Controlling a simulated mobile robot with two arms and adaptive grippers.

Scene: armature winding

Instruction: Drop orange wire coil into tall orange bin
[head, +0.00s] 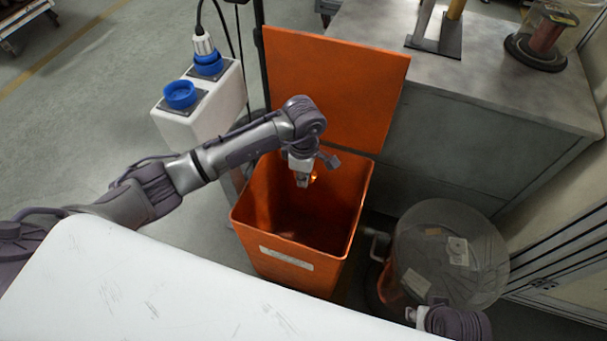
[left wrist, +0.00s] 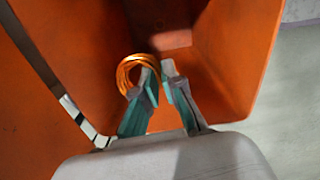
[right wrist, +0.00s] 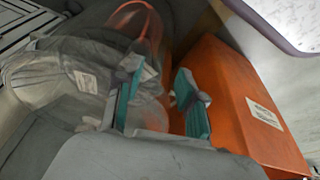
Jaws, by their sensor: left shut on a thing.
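The tall orange bin (head: 290,259) stands open in the middle of the head view, with its orange lid (head: 337,90) raised behind it. My left gripper (head: 303,181) points down at the bin's mouth, over its right rear part. It is shut on the orange wire coil (left wrist: 130,74), which hangs at the fingertips in the left wrist view. My right gripper (right wrist: 157,105) is open and empty, outside the bin. The bin's outer side (right wrist: 240,100) shows to its right.
A clear round container (head: 450,255) stands right of the bin, close to my right gripper. A white post with blue sockets (head: 200,105) is left of the bin. A grey cabinet (head: 470,80) stands behind, and a white tabletop (head: 150,285) fills the front.

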